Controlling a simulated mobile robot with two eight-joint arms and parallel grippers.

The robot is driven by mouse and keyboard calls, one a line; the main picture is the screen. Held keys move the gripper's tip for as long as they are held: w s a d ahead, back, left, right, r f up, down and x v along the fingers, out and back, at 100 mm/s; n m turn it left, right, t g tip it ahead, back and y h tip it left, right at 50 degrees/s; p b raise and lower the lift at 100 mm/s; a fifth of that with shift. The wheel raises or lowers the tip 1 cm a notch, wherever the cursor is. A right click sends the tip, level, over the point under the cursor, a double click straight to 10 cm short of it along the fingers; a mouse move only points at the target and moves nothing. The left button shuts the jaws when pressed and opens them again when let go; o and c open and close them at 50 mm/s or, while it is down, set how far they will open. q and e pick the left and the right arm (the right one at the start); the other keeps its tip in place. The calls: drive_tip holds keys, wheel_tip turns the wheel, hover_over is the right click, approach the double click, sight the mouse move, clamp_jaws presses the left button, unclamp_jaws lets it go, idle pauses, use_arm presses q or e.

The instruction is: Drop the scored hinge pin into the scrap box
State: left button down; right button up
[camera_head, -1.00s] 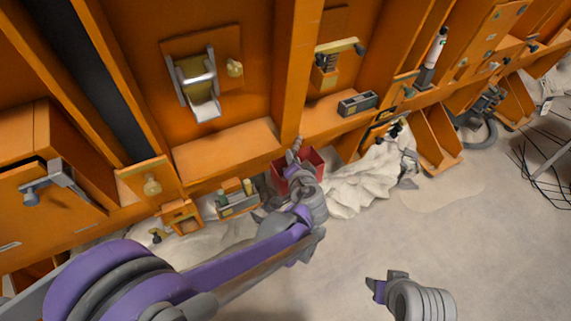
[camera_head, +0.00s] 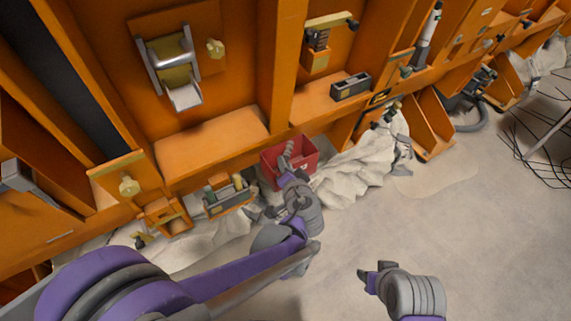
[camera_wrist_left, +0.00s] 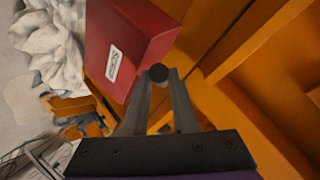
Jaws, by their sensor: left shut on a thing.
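The red scrap box (camera_head: 307,158) sits at the foot of the orange wall in the head view. It fills the upper left middle of the left wrist view (camera_wrist_left: 125,35), with a white label on its side. My left gripper (camera_head: 287,152) overlaps the box opening in the head view. It is shut on the hinge pin, whose dark round end (camera_wrist_left: 158,72) shows between the fingertips in the wrist view, beside the box wall. The rest of the pin is hidden, and I cannot see any score mark. My right gripper (camera_head: 370,274) looks open and empty over the grey floor.
A tool caddy (camera_head: 230,197) stands left of the box, and crumpled pale cloth (camera_head: 350,178) lies right of it. An orange ledge (camera_head: 212,143) and posts rise behind. A dark small case (camera_head: 350,87) rests on a shelf. The grey floor at lower right is open.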

use_arm(q)
drive_tip(key=shift+w+f, duration=0.1)
drive_tip(key=shift+f, duration=0.35)
drive_tip(key=c, duration=0.7)
unclamp_jaws()
drive_tip(key=shift+r, duration=0.55)
drive_tip(key=p+v, duration=0.2)
drive_tip(key=v, duration=1)
drive_tip(key=shift+a, duration=0.15)
